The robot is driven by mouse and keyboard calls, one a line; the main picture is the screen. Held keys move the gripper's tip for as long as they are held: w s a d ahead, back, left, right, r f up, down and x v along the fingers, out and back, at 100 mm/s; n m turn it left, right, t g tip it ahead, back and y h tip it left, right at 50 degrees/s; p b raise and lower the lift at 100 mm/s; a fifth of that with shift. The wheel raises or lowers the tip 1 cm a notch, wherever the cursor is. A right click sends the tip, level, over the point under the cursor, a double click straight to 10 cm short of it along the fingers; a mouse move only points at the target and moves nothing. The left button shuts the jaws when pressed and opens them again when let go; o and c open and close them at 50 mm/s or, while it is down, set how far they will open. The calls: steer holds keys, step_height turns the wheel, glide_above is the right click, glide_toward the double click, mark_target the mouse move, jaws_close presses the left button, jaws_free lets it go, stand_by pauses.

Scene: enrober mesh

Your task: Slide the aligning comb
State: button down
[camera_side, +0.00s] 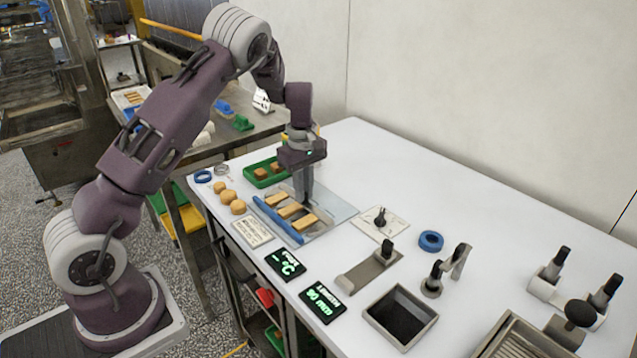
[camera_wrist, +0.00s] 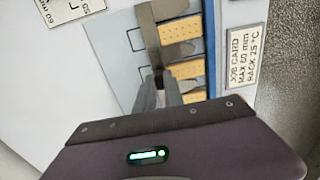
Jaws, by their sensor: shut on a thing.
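The aligning comb appears to be the grey metal strip (camera_wrist: 149,38) in the wrist view, lying along the ends of the bars, with a tooth reaching over at the top. My gripper (camera_wrist: 158,92) is shut on the comb's near part; its fingers hide the grip itself. In the side view my gripper (camera_side: 306,203) points straight down at the right ends of the bars, and the comb is mostly hidden there. Three tan bars (camera_side: 290,211) lie in a row on the plate (camera_side: 335,211). A blue rail (camera_side: 277,219) runs along their other ends.
A green tray (camera_side: 259,178) with brown pieces and several round biscuits (camera_side: 229,196) stand left of the plate. The table's back right is clear.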

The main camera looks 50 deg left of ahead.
steer(key=shift+s+a, duration=0.1)
steer(key=shift+s, duration=0.45)
steer(key=c, duration=1.5)
jaws_free()
steer(key=shift+s, duration=0.1)
steer(key=shift+o, duration=0.3)
steer(key=shift+r, duration=0.2)
step_height(320, 180, up, 7)
steer(key=shift+f, duration=0.1)
